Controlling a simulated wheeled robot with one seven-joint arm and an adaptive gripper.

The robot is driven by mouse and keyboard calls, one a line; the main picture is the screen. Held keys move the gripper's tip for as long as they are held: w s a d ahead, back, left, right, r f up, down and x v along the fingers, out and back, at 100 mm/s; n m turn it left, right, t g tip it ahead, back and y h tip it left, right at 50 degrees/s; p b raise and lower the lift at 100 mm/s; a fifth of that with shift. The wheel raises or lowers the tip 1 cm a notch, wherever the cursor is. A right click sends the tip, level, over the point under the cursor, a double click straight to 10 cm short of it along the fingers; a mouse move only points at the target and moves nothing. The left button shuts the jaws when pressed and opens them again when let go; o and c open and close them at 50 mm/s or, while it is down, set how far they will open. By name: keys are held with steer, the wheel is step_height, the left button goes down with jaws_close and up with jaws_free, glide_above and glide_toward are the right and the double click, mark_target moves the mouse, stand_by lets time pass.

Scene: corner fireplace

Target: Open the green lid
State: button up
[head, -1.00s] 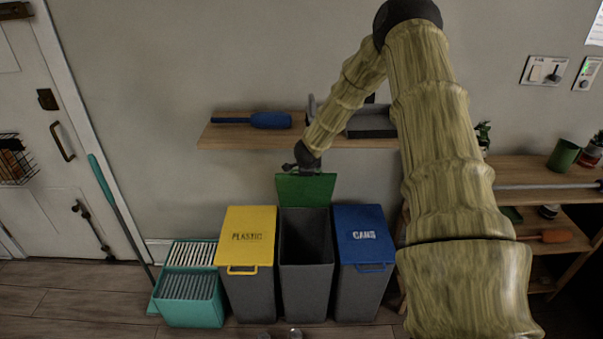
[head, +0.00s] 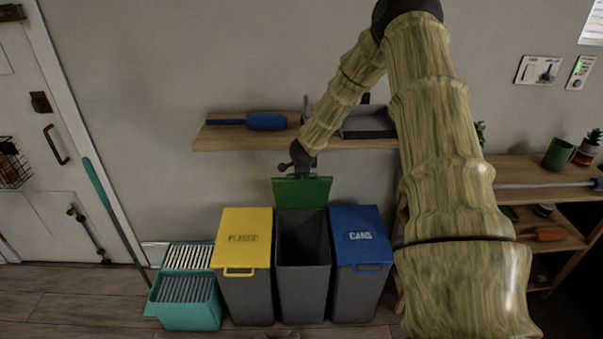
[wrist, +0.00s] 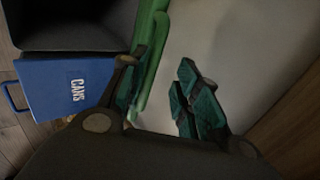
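The green lid (head: 301,192) stands raised and roughly upright at the back of the middle grey bin (head: 303,272), whose mouth is uncovered. My gripper (head: 303,174) is at the lid's top edge in the head view, its fingers small and partly hidden there. In the wrist view, my gripper (wrist: 166,86) has its two dark teal fingers apart, with pale wall showing between them. The green lid (wrist: 151,50) runs close beside the left finger, and a green rim or handle part shows just inside that finger. I cannot tell whether they touch.
The yellow PLASTIC lid (head: 243,235) and blue CANS lid (head: 361,235) are closed on either side. A wooden shelf (head: 240,138) with a blue item is on the wall above. A teal bucket (head: 187,304) stands left, a shelving unit (head: 530,174) right.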

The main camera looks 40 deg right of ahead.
steer(key=v, duration=1)
steer(key=shift+s+f, duration=0.1)
stand_by(0.4)
